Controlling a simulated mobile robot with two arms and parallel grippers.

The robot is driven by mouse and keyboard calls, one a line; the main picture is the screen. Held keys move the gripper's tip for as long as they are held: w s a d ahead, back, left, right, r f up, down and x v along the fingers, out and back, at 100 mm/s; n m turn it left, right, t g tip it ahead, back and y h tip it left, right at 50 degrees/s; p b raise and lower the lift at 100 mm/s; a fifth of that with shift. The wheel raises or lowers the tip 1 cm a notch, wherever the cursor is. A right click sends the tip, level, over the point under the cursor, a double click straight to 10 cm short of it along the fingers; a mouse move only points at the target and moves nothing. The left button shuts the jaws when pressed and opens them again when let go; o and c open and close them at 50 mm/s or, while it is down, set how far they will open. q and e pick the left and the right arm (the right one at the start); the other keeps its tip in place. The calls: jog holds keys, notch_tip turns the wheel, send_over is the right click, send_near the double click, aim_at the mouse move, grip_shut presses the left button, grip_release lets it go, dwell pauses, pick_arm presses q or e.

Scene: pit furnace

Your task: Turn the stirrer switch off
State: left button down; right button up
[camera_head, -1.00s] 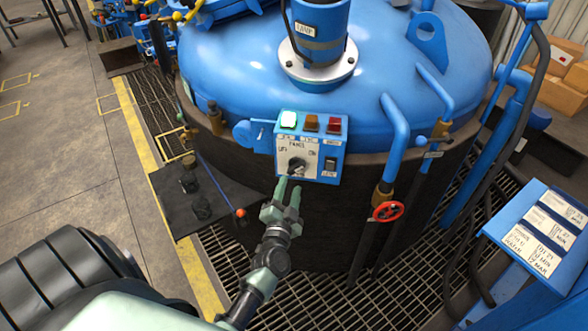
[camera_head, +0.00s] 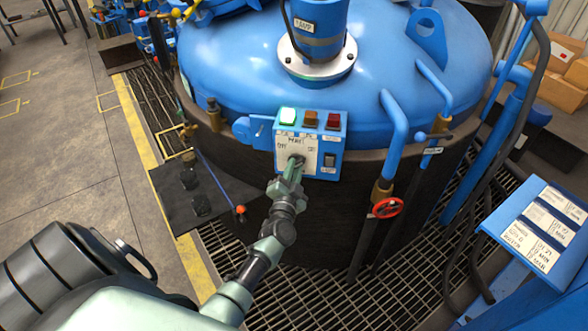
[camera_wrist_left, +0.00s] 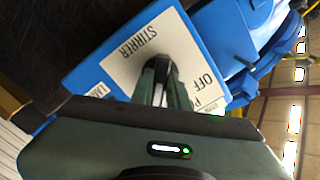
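The stirrer switch (camera_head: 297,160) is a dark rotary knob on the white plate of a small blue control panel (camera_head: 337,138), fixed to the front of the blue vessel. My left gripper (camera_head: 295,168) is at the knob, its fingers close together on it. In the left wrist view the two fingers (camera_wrist_left: 163,90) meet the dark knob (camera_wrist_left: 155,50). "STIRRER" and "OFF" are printed on the plate around it. The fingers hide much of the knob, so I cannot tell its exact setting. My right gripper is out of view.
A black rocker switch (camera_head: 330,160) sits right of the knob. A red handwheel (camera_head: 387,207) and blue pipes stand to the right. Floor grating (camera_head: 300,275) lies below.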

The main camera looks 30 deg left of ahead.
pick_arm(q)
jog(key=shift+n, duration=0.3)
jog(key=n+b, duration=0.1)
jog(key=n, duration=1.6)
jog(key=shift+f, duration=0.1)
jog(key=shift+n, duration=0.4)
dwell(0.3)
jog(key=c, duration=1.4)
grip_release()
jog(key=shift+o, duration=0.2)
jog(key=shift+s, duration=0.1)
jog(key=v, duration=0.7)
jog(key=shift+s+d, duration=0.2)
jog(key=shift+s, duration=0.15)
